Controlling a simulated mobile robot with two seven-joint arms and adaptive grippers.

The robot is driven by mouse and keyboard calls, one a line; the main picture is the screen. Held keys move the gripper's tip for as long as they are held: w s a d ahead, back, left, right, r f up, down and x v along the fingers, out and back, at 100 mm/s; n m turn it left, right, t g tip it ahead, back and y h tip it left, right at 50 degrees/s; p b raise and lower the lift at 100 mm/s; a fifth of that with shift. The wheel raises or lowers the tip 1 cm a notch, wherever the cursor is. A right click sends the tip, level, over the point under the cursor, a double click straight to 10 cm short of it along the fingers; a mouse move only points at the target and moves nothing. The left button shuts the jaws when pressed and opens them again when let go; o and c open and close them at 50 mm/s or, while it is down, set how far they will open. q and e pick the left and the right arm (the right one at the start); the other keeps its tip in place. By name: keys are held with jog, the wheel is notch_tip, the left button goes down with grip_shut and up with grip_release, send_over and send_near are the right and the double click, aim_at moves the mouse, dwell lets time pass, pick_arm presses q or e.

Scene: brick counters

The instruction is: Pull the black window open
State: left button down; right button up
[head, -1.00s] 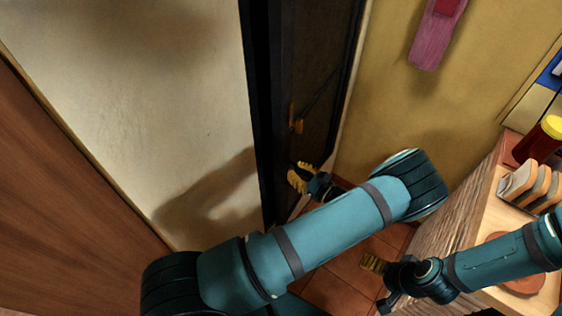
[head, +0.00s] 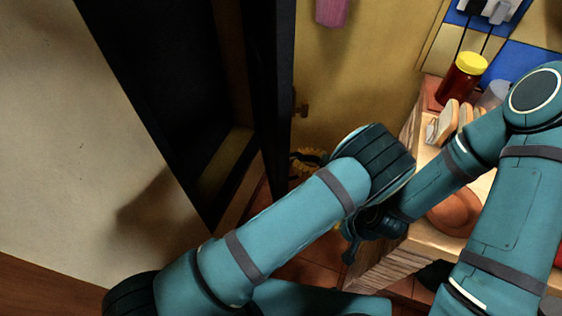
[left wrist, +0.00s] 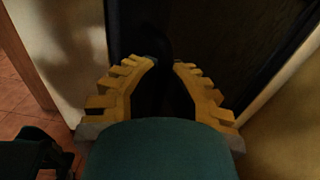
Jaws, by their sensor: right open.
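The black window (head: 283,110) stands swung out from its black frame, seen nearly edge-on in the head view, with a dark opening to its left. My left gripper (head: 304,163) is beside the window's right face, below that part. In the left wrist view, its yellow fingers (left wrist: 166,66) are apart, with a dark shape between and beyond the tips; contact is unclear. My right gripper (head: 352,238) is open beside the counter, partly hidden behind my left arm.
A wooden counter (head: 375,268) stands at right, with a yellow-lidded jar (head: 462,78), a rack with slices (head: 447,122) and a brown round item (head: 455,212). A yellow wall (head: 370,70) lies behind. Tiled floor shows between the window and counter.

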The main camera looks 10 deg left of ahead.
pick_arm(q)
jog(key=shift+w+d+b, duration=0.15)
jog(key=shift+w+d, duration=0.05)
jog(key=shift+d, duration=0.35)
jog(key=shift+w+d+b, duration=0.15)
jog(key=shift+w+d, duration=0.05)
jog(key=shift+d, duration=0.3)
jog(key=c, duration=1)
grip_release()
notch_tip(320, 180, up, 10)
